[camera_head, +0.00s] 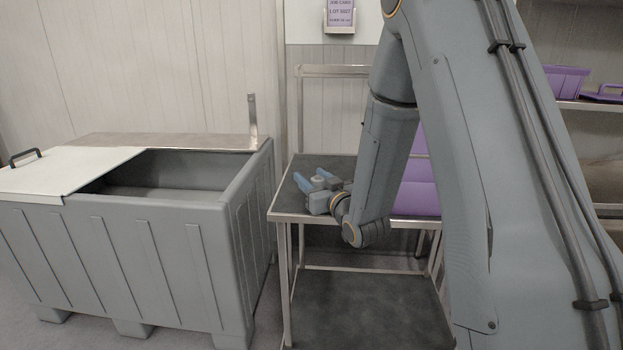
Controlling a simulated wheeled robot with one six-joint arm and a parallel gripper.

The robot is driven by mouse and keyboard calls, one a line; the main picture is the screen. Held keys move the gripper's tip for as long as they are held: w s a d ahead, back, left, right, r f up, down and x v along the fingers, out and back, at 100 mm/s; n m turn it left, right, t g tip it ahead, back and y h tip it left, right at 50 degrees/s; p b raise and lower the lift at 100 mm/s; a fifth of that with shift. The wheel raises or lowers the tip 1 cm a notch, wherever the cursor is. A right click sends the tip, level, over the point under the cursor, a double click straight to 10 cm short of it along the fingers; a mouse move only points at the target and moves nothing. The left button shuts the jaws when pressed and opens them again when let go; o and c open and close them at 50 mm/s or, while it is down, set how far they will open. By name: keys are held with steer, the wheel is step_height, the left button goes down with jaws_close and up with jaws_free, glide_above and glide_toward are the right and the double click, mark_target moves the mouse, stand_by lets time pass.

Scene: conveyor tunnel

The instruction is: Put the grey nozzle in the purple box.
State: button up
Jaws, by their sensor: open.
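My gripper (309,175) is low over the left part of the dark-topped metal table, its two bluish fingers apart and pointing to the back left. A small pale grey piece (319,181) shows between the fingers; it may be the grey nozzle, but it is too small and too covered to be sure. The purple box (416,192) stands on the right part of the same table, to the right of my gripper. My arm hides much of it, and its inside cannot be made out.
A large grey bin (165,255) with a partly open pale lid (65,172) stands left of the table (310,165). A metal upright (252,115) rises at its back corner. Purple containers (566,81) sit on a shelf at right. A purple job card (341,14) hangs on the wall.

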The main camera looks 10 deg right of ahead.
mark_target(321, 184)
steer(key=shift+r, duration=0.2)
steer(key=v, duration=1)
steer(key=shift+s+d, duration=0.1)
steer(key=shift+s, duration=0.25)
steer(key=shift+s+d+p, duration=0.15)
steer(key=shift+s+p, duration=0.4)
steer(key=shift+s, duration=0.1)
